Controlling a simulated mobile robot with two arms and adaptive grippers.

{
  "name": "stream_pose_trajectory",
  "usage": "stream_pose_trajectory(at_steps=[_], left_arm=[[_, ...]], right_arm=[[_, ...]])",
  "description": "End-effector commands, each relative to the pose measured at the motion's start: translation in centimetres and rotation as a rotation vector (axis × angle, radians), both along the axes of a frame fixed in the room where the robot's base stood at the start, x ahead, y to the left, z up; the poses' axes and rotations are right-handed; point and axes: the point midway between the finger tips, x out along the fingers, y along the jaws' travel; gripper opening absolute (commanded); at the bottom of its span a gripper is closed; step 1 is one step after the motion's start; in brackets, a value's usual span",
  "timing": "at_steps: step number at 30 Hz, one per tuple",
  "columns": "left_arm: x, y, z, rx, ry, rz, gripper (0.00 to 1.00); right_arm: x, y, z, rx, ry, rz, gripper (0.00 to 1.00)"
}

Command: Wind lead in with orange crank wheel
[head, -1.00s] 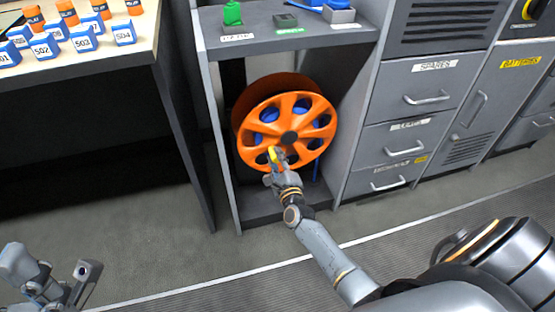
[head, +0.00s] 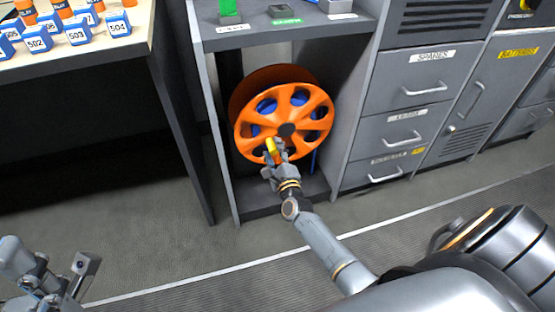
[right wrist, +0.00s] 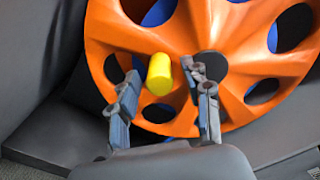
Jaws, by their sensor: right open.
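The orange crank wheel (head: 300,98) stands upright in the open bay of a grey shelf unit, with a dark hub and round openings. Blue lead (head: 266,106) shows through the openings. A yellow crank handle (head: 271,146) sticks out from the wheel's lower left. My right gripper (head: 275,151) is at the handle. In the right wrist view, the yellow handle (right wrist: 160,74) lies between the spread fingers of the gripper (right wrist: 164,88), with gaps visible on both sides. My left gripper (head: 82,280) is at the bottom left, far from the wheel; its finger opening is unclear.
A table (head: 140,45) with blue numbered blocks stands at the left. The bay's side walls (head: 212,130) flank the wheel closely. Grey drawers (head: 405,135) stand at the right. The floor (head: 180,245) in front is clear.

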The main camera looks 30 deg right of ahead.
Motion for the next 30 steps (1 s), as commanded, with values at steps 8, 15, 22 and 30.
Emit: stream_pose_trajectory(at_steps=[8, 15, 22, 30], left_arm=[[0.0, 0.0, 0.0, 0.002, 0.0, -0.001, 0.91], [0.0, -0.1, 0.0, 0.003, 0.0, -0.002, 0.91], [0.0, -0.1, -0.1, 0.003, 0.0, -0.002, 0.91], [0.0, -0.1, -0.1, 0.003, 0.001, -0.003, 0.91]], right_arm=[[-5.1, 1.2, -0.2, 0.002, 0.005, 0.0, 0.49], [-9.5, 2.3, -0.1, 0.003, 0.003, 0.0, 0.49], [-11.2, 2.7, 0.0, 0.001, 0.001, 0.0, 0.49], [-11.3, 2.7, 0.0, 0.001, 0.001, 0.0, 0.49]])
